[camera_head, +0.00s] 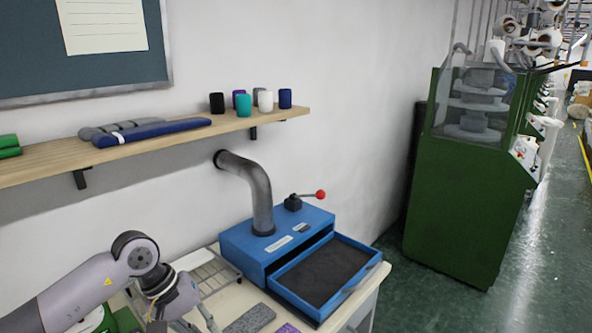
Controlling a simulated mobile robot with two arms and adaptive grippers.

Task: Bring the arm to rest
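My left arm (85,287) comes in from the lower left and bends down at its wrist. My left gripper (181,322) hangs low over the table's front left part, close to the bottom edge of the picture. Its fingers look spread apart, with nothing seen held between them. A dark grey knitted piece (250,320) and a purple piece (287,328) lie on the table (362,302) to its right. My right gripper is not in view.
A blue box (250,247) with an open drawer (322,272), a red-knobbed lever (320,194) and a grey pipe (258,185) stands right of my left arm. A wire rack (213,273) lies behind the gripper. A wall shelf (45,160) holds yarn. A green machine (465,185) stands right.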

